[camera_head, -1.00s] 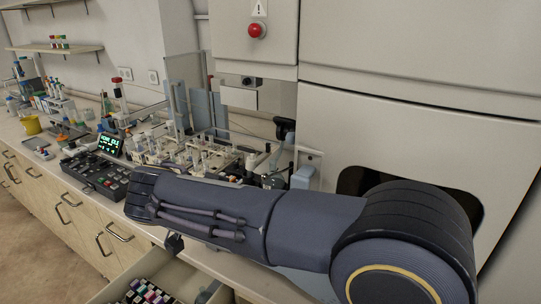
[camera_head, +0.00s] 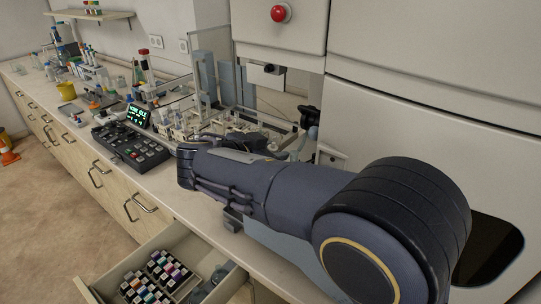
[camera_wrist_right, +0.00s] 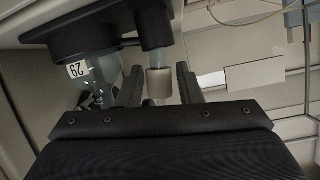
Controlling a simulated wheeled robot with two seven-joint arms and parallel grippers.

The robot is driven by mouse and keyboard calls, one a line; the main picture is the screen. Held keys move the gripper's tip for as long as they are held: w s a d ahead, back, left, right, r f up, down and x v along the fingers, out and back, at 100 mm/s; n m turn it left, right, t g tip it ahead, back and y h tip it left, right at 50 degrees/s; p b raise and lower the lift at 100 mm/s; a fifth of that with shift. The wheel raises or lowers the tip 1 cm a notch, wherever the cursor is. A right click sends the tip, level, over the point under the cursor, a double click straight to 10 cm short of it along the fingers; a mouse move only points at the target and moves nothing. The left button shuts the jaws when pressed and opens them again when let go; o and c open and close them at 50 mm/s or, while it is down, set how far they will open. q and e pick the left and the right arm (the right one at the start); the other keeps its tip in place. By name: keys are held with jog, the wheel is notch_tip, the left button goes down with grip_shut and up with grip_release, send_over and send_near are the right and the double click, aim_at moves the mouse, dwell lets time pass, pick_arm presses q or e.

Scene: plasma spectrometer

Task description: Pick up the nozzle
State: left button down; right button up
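In the right wrist view, a short white cylinder, seemingly the nozzle (camera_wrist_right: 160,83), hangs below a grey-blue tube under a dark holder. My right gripper (camera_wrist_right: 161,90) has its two dark fingers on either side of it, with visible gaps, so it looks open. Whether either finger touches the nozzle is hard to tell. In the head view my right arm reaches left across the bench front and hides the nozzle and most of the gripper. My left gripper is in neither view.
A clear round vessel marked 29 (camera_wrist_right: 84,80) sits close left of the fingers. A keypad console (camera_head: 133,147) and racks of vials (camera_head: 185,128) stand on the bench. An open drawer (camera_head: 222,285) holds small coloured caps. A large white cabinet (camera_head: 400,110) stands at right.

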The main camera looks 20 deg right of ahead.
grip_shut()
jog(key=shift+r, duration=0.1)
jog(key=shift+r+b, duration=0.4)
jog(key=shift+r, duration=0.15)
jog(key=s+a+r+b, duration=0.2)
jog(key=s+r, duration=0.4)
jog(key=s+a+r+b, duration=0.1)
jog(key=s+a+r, duration=0.1)
jog(key=s+r, duration=0.3)
jog(key=shift+s+a+r+b, duration=0.3)
jog(key=shift+s+r+b, duration=0.1)
jog(key=shift+s, duration=0.75)
